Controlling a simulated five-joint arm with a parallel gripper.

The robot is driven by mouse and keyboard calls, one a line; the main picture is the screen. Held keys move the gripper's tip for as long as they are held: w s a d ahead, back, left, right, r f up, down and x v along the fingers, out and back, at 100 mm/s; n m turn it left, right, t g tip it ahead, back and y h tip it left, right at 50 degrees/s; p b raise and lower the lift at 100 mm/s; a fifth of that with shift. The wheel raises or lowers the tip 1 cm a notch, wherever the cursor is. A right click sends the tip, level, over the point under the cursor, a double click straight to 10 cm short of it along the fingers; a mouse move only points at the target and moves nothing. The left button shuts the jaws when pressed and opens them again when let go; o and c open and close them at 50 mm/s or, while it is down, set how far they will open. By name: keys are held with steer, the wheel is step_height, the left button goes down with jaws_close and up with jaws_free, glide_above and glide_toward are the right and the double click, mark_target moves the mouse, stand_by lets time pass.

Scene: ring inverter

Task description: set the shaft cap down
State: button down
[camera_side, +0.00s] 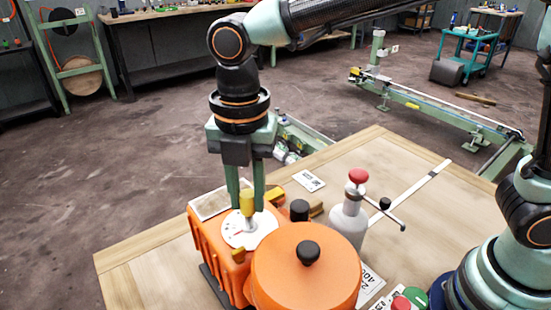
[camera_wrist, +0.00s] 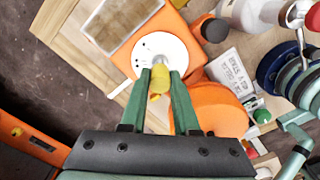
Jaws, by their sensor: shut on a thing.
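My gripper (camera_side: 247,206) is shut on a yellow piece (camera_side: 247,202), which looks like the shaft cap. The fingers point straight down with the cap between their tips. The cap is above a white round dial (camera_side: 262,228) on top of an orange housing (camera_side: 207,245). A short grey shaft shows just under the cap, and I cannot tell whether the cap touches it. In the wrist view the yellow cap (camera_wrist: 160,83) sits between the green fingers of my gripper (camera_wrist: 161,74), in front of the white dial (camera_wrist: 150,48).
A large orange round lid (camera_side: 307,275) with a black knob stands close on the right. Behind it are a grey bottle (camera_side: 347,222) with a red top and a T-shaped rod (camera_side: 384,208). A black knob (camera_side: 299,210) is near the dial.

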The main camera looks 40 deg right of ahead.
steer(key=shift+f, duration=0.75)
steer(key=c, duration=0.7)
jaws_free()
steer(key=shift+o, duration=0.2)
steer(key=shift+r, duration=0.1)
